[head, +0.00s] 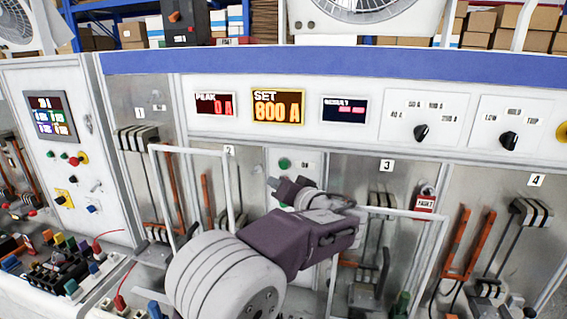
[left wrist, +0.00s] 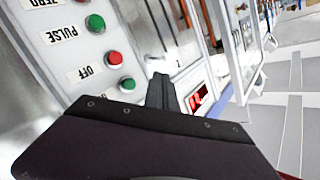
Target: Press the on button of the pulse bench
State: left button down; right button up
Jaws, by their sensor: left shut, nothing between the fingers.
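The pulse bench (head: 330,62) fills the head view, with a SET display (head: 278,106) reading 800 A and a PEAK display (head: 215,105) reading 0 A. A green button (head: 284,163) shows on a narrow panel between bays 2 and 3. The left wrist view shows this panel upside down: a green button (left wrist: 127,85) beside my gripper body, its label hidden, then a red OFF button (left wrist: 114,58) and a green PULSE button (left wrist: 95,23). My left gripper (head: 274,184) is shut and empty, just below and left of the green button, apparently apart from it. My right gripper is not in view.
White bay handle frames (head: 152,190) stand out on both sides of my left arm. A red FAULT tag (head: 425,204) hangs in bay 3. Two rotary knobs (head: 421,132) sit at upper right. A side panel (head: 50,115) and loose leads are at left.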

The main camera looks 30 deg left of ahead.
aim_at(284, 165)
pick_arm(q)
jog(key=shift+w+a+p, duration=0.3)
jog(key=shift+w+p, duration=0.2)
jog(key=shift+w, duration=0.65)
jog(key=shift+w+a+p, duration=0.25)
jog(key=shift+w+p, duration=0.2)
jog(key=shift+w, duration=0.7)
jog(key=shift+w+a+p, duration=0.3)
jog(key=shift+w+p, duration=0.2)
jog(key=shift+w, duration=0.65)
jog(key=shift+w+a+b, duration=0.1)
jog(key=shift+w+b, duration=0.25)
jog(key=shift+w, duration=0.05)
